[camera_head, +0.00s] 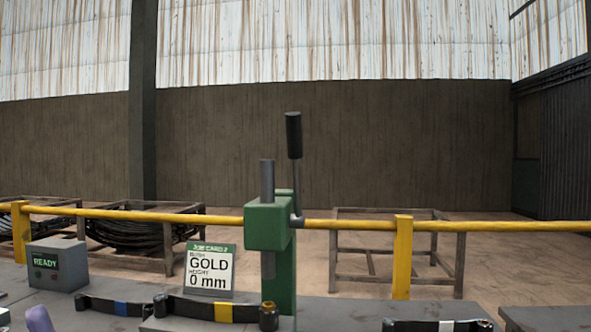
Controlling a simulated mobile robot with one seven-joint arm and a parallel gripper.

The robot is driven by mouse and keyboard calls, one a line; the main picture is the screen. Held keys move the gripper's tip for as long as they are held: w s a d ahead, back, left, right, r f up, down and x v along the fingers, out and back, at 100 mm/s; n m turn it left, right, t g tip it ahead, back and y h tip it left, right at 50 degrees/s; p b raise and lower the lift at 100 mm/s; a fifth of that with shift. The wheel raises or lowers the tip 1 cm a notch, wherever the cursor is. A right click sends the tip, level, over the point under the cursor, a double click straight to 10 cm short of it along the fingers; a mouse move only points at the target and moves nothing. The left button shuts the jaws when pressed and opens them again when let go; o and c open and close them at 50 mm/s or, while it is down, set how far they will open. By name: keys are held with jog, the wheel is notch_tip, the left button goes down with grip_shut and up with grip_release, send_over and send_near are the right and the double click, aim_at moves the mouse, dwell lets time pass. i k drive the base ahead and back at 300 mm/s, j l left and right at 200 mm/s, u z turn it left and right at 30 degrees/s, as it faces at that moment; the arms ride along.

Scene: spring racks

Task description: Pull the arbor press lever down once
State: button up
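The green arbor press (268,228) stands on the grey bench near the middle of the head view. Its lever (296,165) points up, close to upright, with a black grip at the top and its lower end at the right side of the press head. The grey ram (267,176) sticks up above the head and also shows below it. A dark part with a gold-coloured top (268,316) sits at the front of the press. My gripper does not show in this view.
A job card (210,270) reading "GOLD" and "0 mm" stands left of the press. A grey box (58,264) shows "READY". Dark strips with blue (121,308), yellow (223,312) and white bands lie in front. A yellow rail (130,214) runs behind the bench.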

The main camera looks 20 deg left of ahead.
aim_at(293, 119)
jog(key=l, duration=0.85)
jog(key=i+l, duration=0.15)
jog(key=l, duration=0.65)
